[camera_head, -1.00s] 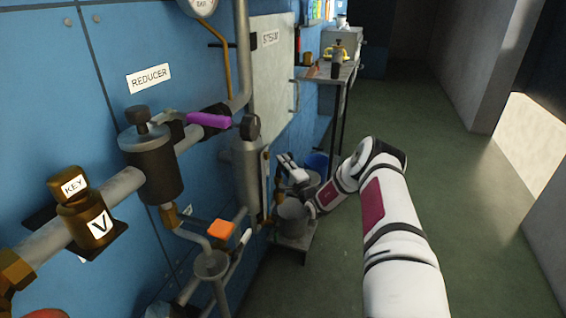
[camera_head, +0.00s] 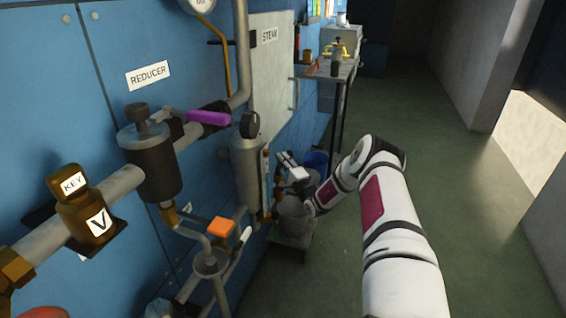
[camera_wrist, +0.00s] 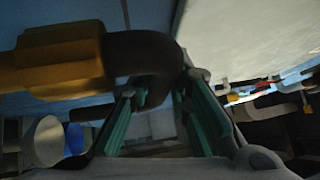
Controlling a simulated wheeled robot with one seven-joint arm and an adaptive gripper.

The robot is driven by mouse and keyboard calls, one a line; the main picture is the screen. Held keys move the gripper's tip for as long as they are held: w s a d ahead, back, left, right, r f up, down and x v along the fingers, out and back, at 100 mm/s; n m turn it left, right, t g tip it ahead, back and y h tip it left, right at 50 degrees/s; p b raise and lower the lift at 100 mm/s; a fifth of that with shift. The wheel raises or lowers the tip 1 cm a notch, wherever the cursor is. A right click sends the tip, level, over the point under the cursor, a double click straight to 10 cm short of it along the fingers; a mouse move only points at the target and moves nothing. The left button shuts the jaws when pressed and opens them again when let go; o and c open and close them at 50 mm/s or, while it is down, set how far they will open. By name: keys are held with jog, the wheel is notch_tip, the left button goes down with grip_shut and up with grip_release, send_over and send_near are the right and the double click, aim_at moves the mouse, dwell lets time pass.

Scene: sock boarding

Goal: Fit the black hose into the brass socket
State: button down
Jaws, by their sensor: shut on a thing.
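The black hose (camera_wrist: 150,52) is a dark bent tube between the green-padded fingers of my gripper (camera_wrist: 160,88) in the wrist view. My gripper is shut on it, near the bend. The brass socket (camera_wrist: 62,60) is at the left of the wrist view, lying sideways. The hose's upper end meets the socket's right end; how deep it sits inside I cannot tell. In the head view my gripper (camera_head: 292,166) is small and far off, beside the grey cylinder, and the hose cannot be made out there.
A grey cylinder (camera_head: 247,170) stands on the blue wall left of my gripper. Grey pots (camera_head: 292,216) stand on a low stand (camera_head: 298,241) below it. A blue bucket (camera_head: 317,160) and a table (camera_head: 345,70) are behind. The green floor on the right is clear.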

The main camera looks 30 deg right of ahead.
jog(key=shift+f+b, duration=1.35)
jog(key=shift+f, duration=0.55)
dwell(0.3)
jog(key=c, duration=1.4)
grip_release()
jog(key=s+f, duration=0.2)
jog(key=s, duration=0.9)
jog(key=shift+s+a+f, duration=0.15)
jog(key=shift+s+a, duration=0.15)
jog(key=shift+s, duration=0.1)
